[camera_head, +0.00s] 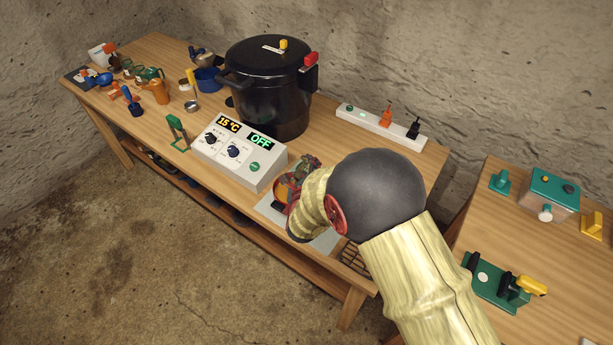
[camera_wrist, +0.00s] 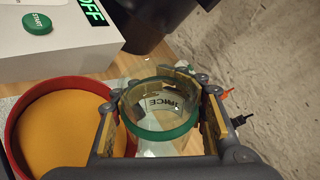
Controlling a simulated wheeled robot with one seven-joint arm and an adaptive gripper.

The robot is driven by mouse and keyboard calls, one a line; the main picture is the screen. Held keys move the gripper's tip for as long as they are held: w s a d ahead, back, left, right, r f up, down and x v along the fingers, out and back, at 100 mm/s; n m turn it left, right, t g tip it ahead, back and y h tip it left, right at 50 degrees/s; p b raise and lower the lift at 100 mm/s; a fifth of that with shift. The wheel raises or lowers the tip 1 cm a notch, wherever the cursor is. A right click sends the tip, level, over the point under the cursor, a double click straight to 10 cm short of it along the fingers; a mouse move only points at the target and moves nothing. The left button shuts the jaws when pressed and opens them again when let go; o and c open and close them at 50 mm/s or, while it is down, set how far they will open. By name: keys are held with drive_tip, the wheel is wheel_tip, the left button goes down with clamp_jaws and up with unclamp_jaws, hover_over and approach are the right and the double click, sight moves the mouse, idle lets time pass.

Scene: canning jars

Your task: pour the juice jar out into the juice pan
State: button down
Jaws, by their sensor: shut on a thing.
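In the wrist view my gripper (camera_wrist: 163,112) is shut on a clear glass jar with a green rim, the juice jar (camera_wrist: 165,143). Its white label (camera_wrist: 166,103) shows lettering that reads reversed through the glass. The jar walls look clear and I see no orange in it. The juice pan (camera_wrist: 60,85), round with a red rim, is just left of the jar and holds a flat orange surface (camera_wrist: 65,135). In the head view my arm hides most of the gripper, and the jar cannot be made out there.
A white control box (camera_head: 238,152) reading 15 °C and OFF stands beside the pan area. A large black canner (camera_head: 268,90) and a power strip (camera_head: 382,125) stand behind. Small tools and jars crowd the far left end. A second table (camera_head: 480,225) with green devices is at right.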

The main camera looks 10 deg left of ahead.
drive_tip(key=m+b, duration=0.1)
drive_tip(key=m+g+y+b, duration=0.1)
drive_tip(key=m+b, duration=0.1)
drive_tip(key=a+m+b, duration=0.1)
drive_tip(key=b, duration=0.1)
drive_tip(key=shift+s+a+f+m+y, duration=0.1)
drive_tip(key=shift+s+f+m+y, duration=0.1)
drive_tip(key=shift+f+m+y, duration=0.15)
drive_tip(key=shift+s+a+m+g+y+b, duration=0.1)
drive_tip(key=shift+a+m+g+y+b, duration=0.2)
drive_tip(key=shift+m+b, duration=0.45)
drive_tip(key=shift+r+y, duration=0.15)
drive_tip(key=shift+y, duration=0.1)
drive_tip(key=shift+d, duration=0.1)
